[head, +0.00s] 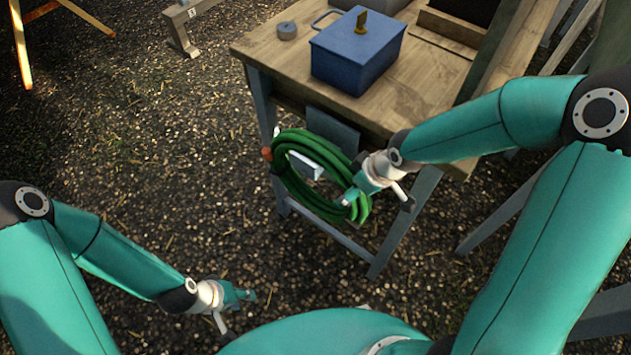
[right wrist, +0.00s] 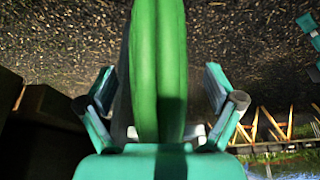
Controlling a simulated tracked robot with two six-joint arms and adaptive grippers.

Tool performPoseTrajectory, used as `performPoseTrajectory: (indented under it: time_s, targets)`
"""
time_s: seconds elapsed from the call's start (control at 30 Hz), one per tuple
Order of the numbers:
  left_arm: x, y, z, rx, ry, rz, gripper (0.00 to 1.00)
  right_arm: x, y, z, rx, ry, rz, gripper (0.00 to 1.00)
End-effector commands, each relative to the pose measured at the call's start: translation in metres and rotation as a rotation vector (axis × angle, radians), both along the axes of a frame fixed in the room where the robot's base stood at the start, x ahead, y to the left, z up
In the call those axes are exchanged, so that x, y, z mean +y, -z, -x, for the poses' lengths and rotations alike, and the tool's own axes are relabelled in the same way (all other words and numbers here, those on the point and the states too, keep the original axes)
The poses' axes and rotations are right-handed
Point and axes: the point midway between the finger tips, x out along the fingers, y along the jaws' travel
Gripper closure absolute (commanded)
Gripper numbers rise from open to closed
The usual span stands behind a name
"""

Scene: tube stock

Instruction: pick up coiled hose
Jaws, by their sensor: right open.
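The coiled green hose (head: 290,178) hangs at the front side of the wooden workbench, over a pale bracket (head: 306,165). An orange end piece shows on its left side. My right gripper (head: 352,202) is at the coil's right side. In the right wrist view the hose (right wrist: 158,70) runs between the two open fingers of my right gripper (right wrist: 160,95), with a gap on each side. My left gripper (head: 248,296) is low at the left over the gravel, away from the hose; its finger opening is too small to tell.
The workbench (head: 262,52) carries a blue box (head: 352,55) with a yellow latch and a small grey round object (head: 287,30). Its legs stand just behind the hose. A wooden trestle (head: 178,28) is at the back.

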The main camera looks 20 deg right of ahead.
Motion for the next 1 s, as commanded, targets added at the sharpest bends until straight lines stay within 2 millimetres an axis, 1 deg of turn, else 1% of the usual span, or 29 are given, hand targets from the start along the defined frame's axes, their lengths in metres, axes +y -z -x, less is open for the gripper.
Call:
performPoseTrajectory:
  time_s: [0.07, 0.3, 0.57, 0.6, 0.63, 1.0]
  targets:
    - [0.0001, -0.0004, -0.0001, 0.0, 0.0, 0.0, 0.6, -0.0002, -0.0005, 0.0001, 0.0, 0.0, 0.0, 0.08]
    - [0.0001, -0.0004, -0.0001, 0.0, 0.0, 0.0, 0.6, -0.0005, -0.0005, 0.0004, 0.0, 0.001, 0.0, 0.48]
    - [0.0001, -0.0004, -0.0001, 0.0, 0.0, 0.0, 0.6, -0.0006, -0.0004, 0.0007, 0.001, 0.001, 0.0, 0.92]
    - [0.0001, -0.0004, -0.0001, 0.0, 0.0, 0.0, 0.6, -0.0005, -0.0003, 0.0007, 0.001, 0.001, 0.0, 0.98]
    - [0.0001, -0.0004, -0.0001, 0.0, 0.0, 0.0, 0.6, -0.0005, -0.0003, 0.0007, 0.001, 0.001, 0.0, 1.0]
    - [0.0, -0.0007, 0.0, 0.0, 0.0, 0.0, 0.6, 0.0002, -0.0036, -0.0002, -0.005, 0.001, 0.0, 1.0]
